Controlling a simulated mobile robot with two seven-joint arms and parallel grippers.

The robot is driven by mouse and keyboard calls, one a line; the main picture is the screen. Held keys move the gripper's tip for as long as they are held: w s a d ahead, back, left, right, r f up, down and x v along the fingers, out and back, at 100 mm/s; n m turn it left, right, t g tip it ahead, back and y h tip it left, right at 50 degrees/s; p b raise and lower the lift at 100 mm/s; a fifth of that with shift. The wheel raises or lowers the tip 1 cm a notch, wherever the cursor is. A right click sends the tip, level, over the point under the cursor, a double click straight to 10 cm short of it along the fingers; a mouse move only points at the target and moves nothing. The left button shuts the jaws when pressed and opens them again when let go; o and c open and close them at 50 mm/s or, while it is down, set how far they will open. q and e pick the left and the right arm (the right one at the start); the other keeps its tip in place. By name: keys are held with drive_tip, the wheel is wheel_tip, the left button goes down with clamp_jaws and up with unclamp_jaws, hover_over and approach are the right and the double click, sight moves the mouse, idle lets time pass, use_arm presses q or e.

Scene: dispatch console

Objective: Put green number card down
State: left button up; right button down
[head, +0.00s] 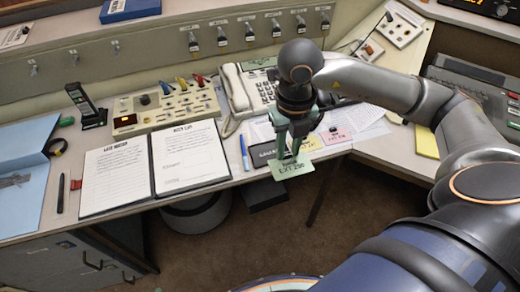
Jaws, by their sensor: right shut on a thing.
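The green number card (291,167) is a small pale green card with dark print, seen near the front edge of the desk. My right gripper (290,152) reaches down from above and is shut on the card's upper edge. The card overlaps the desk's front edge in the picture. I cannot tell whether it touches the desk. Beside it lie a dark card (262,153), a yellow card (311,144) and a pink card (336,136). My left gripper is not in view.
A white telephone (250,88) stands behind the cards. A blue pen (244,152) lies to their left, then an open binder (152,165) with printed sheets. A switch panel (165,107) stands behind the binder. The floor (275,225) shows below the desk edge.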

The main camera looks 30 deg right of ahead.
drive_tip(key=w+d+f, duration=0.2)
drive_tip(key=w+f, duration=0.1)
drive_tip(key=w, duration=0.5)
hover_over(267, 147)
drive_tip(key=f, duration=0.6)
drive_tip(key=shift+s+f, duration=0.15)
drive_tip(key=shift+s, duration=0.1)
drive_tip(key=shift+w+f, duration=0.3)
drive_tip(key=shift+f, duration=0.1)
wheel_tip(267, 147, down, 3)
drive_tip(key=shift+r, duration=0.1)
drive_tip(key=shift+f, duration=0.25)
drive_tip(key=c, duration=0.7)
unclamp_jaws()
drive_tip(key=shift+r, duration=0.1)
